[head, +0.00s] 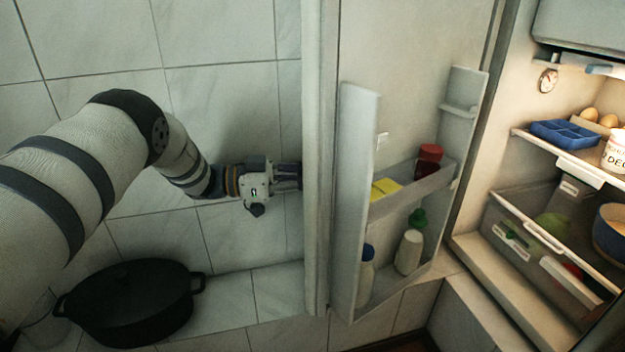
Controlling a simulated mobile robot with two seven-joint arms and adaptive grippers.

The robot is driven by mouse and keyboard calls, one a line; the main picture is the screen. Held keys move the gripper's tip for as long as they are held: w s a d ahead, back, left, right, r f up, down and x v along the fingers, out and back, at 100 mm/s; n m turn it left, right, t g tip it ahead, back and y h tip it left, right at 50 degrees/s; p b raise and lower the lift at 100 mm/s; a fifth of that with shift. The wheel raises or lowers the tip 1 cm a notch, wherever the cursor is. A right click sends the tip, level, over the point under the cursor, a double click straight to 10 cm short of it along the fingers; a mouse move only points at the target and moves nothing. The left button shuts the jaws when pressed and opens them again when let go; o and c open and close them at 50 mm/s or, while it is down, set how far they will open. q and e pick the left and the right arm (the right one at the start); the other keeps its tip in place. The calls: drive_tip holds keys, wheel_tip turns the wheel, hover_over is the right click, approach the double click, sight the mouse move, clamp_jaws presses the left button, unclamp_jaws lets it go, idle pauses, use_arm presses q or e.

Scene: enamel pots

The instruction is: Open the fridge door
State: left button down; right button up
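The fridge door (320,150) stands swung open, and its inner side with shelves faces right. The lit fridge interior (490,170) shows at the right. My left gripper (298,176) is at the outer side of the door, on the left of its edge. Its fingertips are at or behind the door edge, so I cannot tell whether they touch it or how far apart they are. No door handle is visible. My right gripper is not in view.
Door shelves hold a red-capped jar (429,161), a green-capped bottle (409,250) and a blue-capped bottle (366,275). A black lidded pot (130,305) stands on the tiled surface below my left arm. A drawer (545,236) sits low in the fridge.

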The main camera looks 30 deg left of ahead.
use_arm(q)
drive_tip(key=shift+w+d+r, duration=0.2)
drive_tip(key=shift+r, duration=0.1)
drive_tip(key=c, duration=2)
unclamp_jaws()
drive_tip(key=shift+c, duration=0.2)
drive_tip(key=o, duration=0.4)
drive_tip(key=shift+w+d+f, duration=0.1)
drive_tip(key=shift+d+f, duration=0.05)
drive_tip(key=shift+a+f, duration=0.1)
drive_tip(key=shift+a, duration=0.15)
drive_tip(key=v, duration=1.2)
